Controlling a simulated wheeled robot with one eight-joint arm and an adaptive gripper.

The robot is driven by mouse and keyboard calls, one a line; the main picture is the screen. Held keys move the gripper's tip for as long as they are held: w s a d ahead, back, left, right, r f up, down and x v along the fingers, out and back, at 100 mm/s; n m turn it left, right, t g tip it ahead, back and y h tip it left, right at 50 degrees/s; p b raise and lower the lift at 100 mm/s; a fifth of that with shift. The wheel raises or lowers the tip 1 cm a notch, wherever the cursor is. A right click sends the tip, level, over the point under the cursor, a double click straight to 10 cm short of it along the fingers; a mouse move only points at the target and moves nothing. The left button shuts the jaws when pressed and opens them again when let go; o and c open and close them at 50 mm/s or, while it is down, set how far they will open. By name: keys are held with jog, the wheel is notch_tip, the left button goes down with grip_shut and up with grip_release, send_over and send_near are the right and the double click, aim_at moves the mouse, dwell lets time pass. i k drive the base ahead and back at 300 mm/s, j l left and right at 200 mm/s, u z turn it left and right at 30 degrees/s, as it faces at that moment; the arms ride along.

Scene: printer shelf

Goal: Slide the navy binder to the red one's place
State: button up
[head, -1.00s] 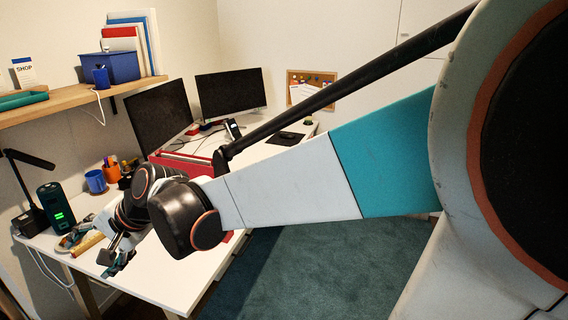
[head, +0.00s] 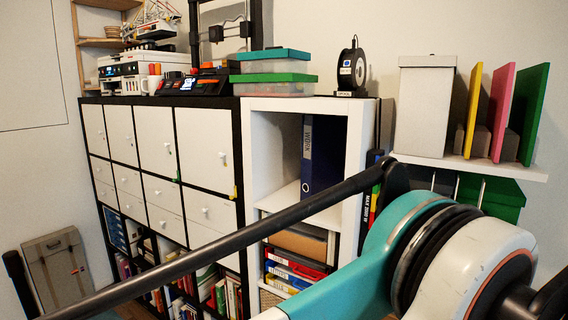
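The navy binder (head: 322,155) stands upright in the upper open compartment of the white shelf unit (head: 295,104), against its right side, with a white spine label. Left of it that compartment is empty. In the compartment below, a red item (head: 297,257), perhaps a binder, lies flat in a stack with blue ones (head: 288,273). My arm crosses in front and hides part of the lower shelves. My gripper is out of view.
A dark cabinet with white doors (head: 155,140) adjoins on the left, with a printer (head: 135,64) on top. Teal and green-lidded boxes (head: 275,78) and a filament spool (head: 352,70) stand on top. A wall shelf (head: 480,165) at right holds a white box (head: 424,108) and coloured panels.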

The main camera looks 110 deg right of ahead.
aim_at(324, 140)
jog(key=i+j+z, duration=0.15)
jog(key=z, duration=4.2)
